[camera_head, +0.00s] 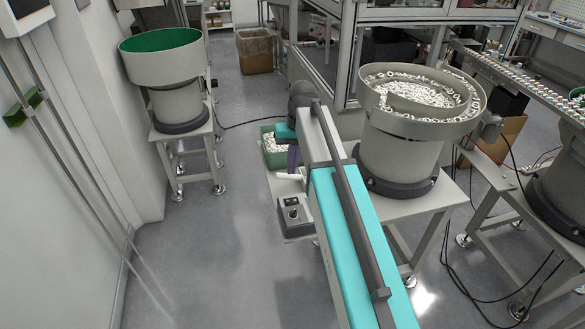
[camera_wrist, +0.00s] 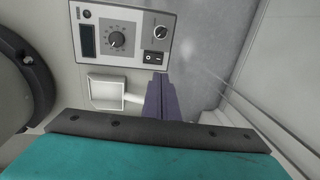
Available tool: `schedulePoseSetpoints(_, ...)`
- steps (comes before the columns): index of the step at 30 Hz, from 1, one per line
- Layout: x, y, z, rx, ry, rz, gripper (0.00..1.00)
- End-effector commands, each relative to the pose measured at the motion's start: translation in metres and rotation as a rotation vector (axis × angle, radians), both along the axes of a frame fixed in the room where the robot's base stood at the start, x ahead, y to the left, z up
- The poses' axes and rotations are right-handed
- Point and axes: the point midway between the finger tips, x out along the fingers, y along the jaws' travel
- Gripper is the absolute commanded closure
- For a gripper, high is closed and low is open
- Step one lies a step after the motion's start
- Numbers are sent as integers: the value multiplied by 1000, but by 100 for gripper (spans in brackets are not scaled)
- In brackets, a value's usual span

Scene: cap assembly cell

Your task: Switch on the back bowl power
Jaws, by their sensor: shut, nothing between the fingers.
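A grey control box (camera_head: 293,212) is at the edge of the stand under the bowl filled with small white parts (camera_head: 420,95). In the wrist view the control panel (camera_wrist: 124,14) has a dark display (camera_wrist: 87,40), a large dial (camera_wrist: 116,39), a small knob (camera_wrist: 161,31) and a black rocker switch (camera_wrist: 154,57). The rocker's position is too small to tell. My gripper (camera_wrist: 159,80) has purple fingers, shut and empty, with tips just below the rocker switch in the picture; contact cannot be told. In the head view my gripper (camera_head: 293,158) is partly hidden by my arm.
A white scoop (camera_wrist: 106,93) lies beside the panel. A green bin (camera_head: 268,148) of white parts is beyond my arm. Another bowl with a green inside (camera_head: 160,41) stands on its own stand at left. Grey floor (camera_head: 210,240) is clear between the wall and the stand.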

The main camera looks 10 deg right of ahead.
Motion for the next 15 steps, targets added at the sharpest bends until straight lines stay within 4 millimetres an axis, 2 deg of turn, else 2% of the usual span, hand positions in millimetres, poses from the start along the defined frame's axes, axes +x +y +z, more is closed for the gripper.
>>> schedulePoseSetpoints(15, -1, 6, -50, 0, 2, -1, 100)
